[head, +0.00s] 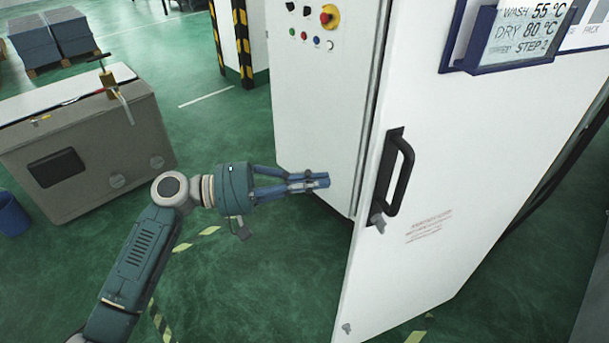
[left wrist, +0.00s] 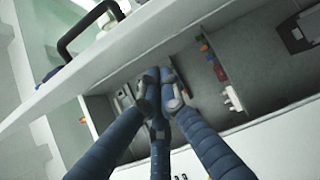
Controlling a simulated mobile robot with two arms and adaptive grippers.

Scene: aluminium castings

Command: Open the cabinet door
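The white cabinet door (head: 445,150) stands ajar on the right of the head view. It carries a black handle (head: 398,172) with a small grey latch or key below it. The cabinet body (head: 325,110) is to its left, with a dark gap between them. My left gripper (head: 318,181) is left of the handle, its blue fingers drawn together and empty near the gap. In the left wrist view, the fingers (left wrist: 160,84) point into the opening between the door edge (left wrist: 105,68) and the interior, where coloured components show. The handle shows there too (left wrist: 88,28). Contact with the door cannot be told.
A grey machine box (head: 90,150) stands at the left, with a blue bin (head: 12,215) beside it. A yellow-black striped post (head: 243,45) is behind. A blue-framed sign (head: 515,38) is on the door. Green floor lies open around my arm.

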